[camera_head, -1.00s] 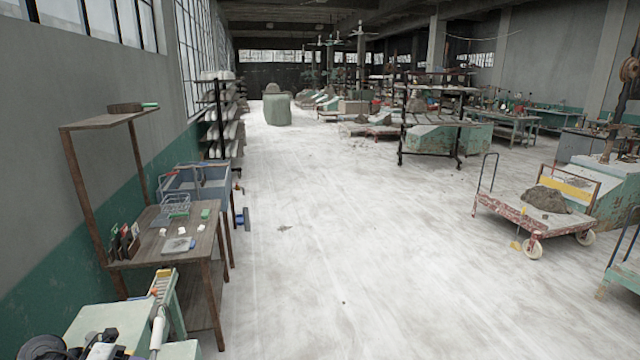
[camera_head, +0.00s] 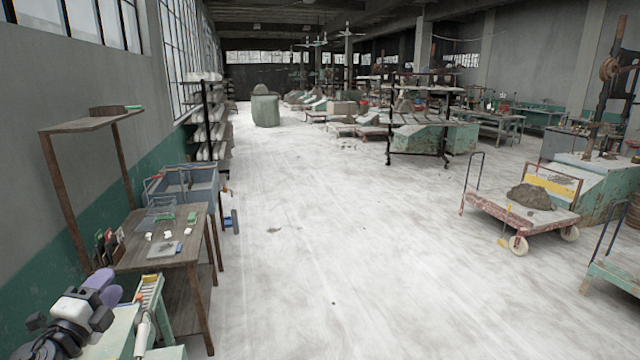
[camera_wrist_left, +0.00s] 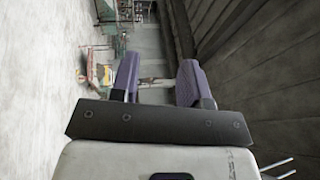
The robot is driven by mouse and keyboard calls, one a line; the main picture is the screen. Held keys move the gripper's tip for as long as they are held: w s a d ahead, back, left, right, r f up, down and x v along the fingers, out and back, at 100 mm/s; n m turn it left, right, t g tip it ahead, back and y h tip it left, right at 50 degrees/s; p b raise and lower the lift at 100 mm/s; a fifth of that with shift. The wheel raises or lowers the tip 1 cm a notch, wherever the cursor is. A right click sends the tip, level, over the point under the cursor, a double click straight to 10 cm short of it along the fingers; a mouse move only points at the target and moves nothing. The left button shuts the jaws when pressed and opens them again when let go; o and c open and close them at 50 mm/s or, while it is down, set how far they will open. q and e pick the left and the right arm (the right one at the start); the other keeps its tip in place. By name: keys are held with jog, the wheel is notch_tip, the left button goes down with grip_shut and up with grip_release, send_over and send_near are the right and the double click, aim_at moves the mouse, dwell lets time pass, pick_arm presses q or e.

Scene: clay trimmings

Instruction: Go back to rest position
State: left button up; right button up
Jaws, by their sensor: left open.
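My left gripper (camera_head: 106,288) shows at the lower left of the head view, with two purple fingers. It is open, with nothing between the fingers. In the left wrist view the open fingers (camera_wrist_left: 158,78) stand apart, with a clear gap between them. The gripper is in front of the wooden worktable (camera_head: 136,264), and nothing touches it that I can see. My right gripper is in neither view.
On the worktable are a wire basket (camera_head: 160,214), a green block (camera_head: 192,217) and small white pieces. A wooden shelf (camera_head: 92,124) stands at the wall. A red cart (camera_head: 490,205) with a clay lump is at right. The middle floor is clear.

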pick_arm(q)
jog(key=s+d+f+n+g+y, duration=0.2)
jog(key=s+d+f+n+g, duration=0.8)
jog(key=s+d+f+n, duration=0.65)
jog(key=s+d+f+g+h, duration=0.1)
jog(key=s+d+f+g, duration=0.25)
jog(key=s+f, duration=0.75)
jog(key=s+d+f+g+h, duration=0.1)
jog(key=s+d+f+g, duration=0.3)
jog(key=s+f, duration=0.7)
jog(key=w+p+v, duration=0.3)
jog(key=p+v, duration=1.7)
jog(key=v, duration=0.1)
jog(key=shift+d+r+t, duration=0.25)
jog(key=shift+r+t, duration=0.2)
jog(key=shift+r, duration=0.35)
